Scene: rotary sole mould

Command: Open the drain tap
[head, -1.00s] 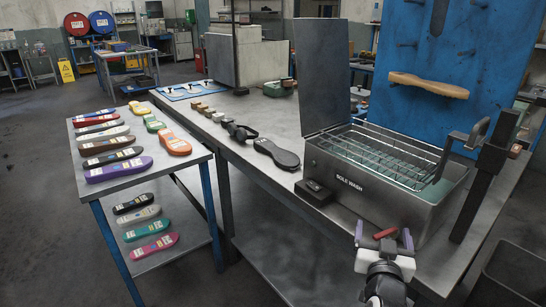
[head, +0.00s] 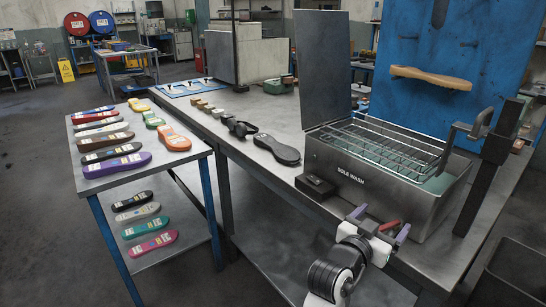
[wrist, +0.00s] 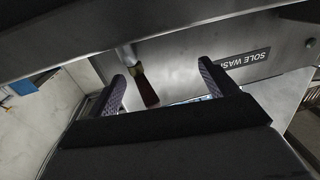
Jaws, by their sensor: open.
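The drain tap has a red lever (head: 389,226), seen low in front of the SOLE WASH tank (head: 340,178). My gripper (head: 380,223) is open at the tap. In the wrist view, its two purple-grey fingers (wrist: 162,77) stand apart on either side of the lever, with a visible gap on each side. The lever is nearer the left finger. Part of the tap is hidden by my gripper in the head view.
The tank's lid (head: 322,68) stands open, and a wire basket (head: 385,150) sits in its top. A small black box (head: 315,186) and a dark sole (head: 277,149) lie left of the tank on the bench (head: 265,175). A black post (head: 485,170) stands right.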

